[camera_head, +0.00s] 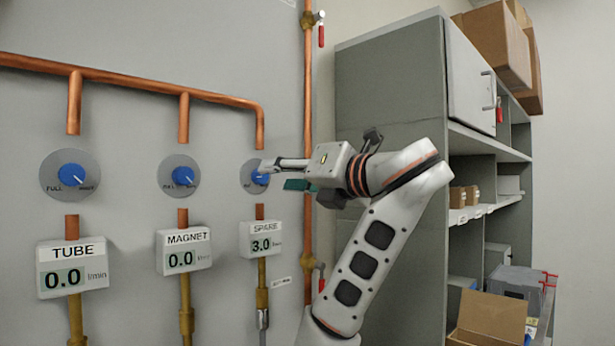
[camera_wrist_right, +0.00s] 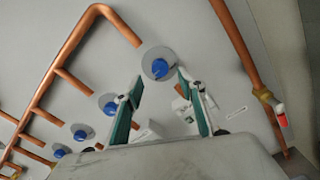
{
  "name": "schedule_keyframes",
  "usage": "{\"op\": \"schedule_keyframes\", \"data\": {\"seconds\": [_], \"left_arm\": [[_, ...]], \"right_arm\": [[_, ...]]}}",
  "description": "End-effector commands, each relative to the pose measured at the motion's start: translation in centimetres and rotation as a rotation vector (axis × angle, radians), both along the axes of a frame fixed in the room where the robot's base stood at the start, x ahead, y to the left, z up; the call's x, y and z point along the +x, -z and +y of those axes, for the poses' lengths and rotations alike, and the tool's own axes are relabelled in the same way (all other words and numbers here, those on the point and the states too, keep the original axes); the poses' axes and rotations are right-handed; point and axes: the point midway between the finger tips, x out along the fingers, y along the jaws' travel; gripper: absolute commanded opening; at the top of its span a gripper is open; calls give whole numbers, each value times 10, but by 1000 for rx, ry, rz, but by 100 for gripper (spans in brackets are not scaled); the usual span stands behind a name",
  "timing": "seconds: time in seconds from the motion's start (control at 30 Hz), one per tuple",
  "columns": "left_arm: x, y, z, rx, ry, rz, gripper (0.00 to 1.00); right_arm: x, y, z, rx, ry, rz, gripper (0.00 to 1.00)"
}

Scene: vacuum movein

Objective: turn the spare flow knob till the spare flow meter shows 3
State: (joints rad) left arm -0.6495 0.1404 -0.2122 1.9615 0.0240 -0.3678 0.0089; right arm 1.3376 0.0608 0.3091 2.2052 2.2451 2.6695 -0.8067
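The spare flow knob (camera_head: 260,178) is a blue knob on a grey round plate, at the right of three such knobs. The spare flow meter (camera_head: 265,241), a white box labelled SPARE below it, reads 3.0. My right gripper (camera_head: 268,167) is at the spare knob and covers part of it. In the right wrist view, the fingers (camera_wrist_right: 160,79) stand apart, with the blue knob (camera_wrist_right: 160,68) just beyond and between their tips. A gap shows on each side of the knob. My left gripper is not in view.
The tube knob (camera_head: 71,174) and magnet knob (camera_head: 184,176) are to the left; the tube meter (camera_head: 72,267) and magnet meter (camera_head: 183,251) read 0.0. A vertical copper pipe (camera_head: 308,90) runs beside my arm. A grey cabinet (camera_head: 390,90) with boxes stands at right.

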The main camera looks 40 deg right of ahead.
Motion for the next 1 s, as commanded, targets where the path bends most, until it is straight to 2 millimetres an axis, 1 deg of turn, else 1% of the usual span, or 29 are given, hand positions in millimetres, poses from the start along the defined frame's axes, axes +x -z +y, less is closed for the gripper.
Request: {"op": "schedule_keyframes", "data": {"seconds": [0.03,0.17,0.6,0.8,1.0], "left_arm": [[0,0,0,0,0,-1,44],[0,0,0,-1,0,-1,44],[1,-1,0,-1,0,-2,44],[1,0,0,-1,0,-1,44],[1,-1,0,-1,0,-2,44]], "right_arm": [[-7,0,-3,-3,8,-2,40],[-25,0,-4,-3,8,-2,40],[-61,-1,-6,-3,4,-4,40],[-69,0,-6,-1,3,-1,40],[-70,0,-5,-1,0,0,40]]}}
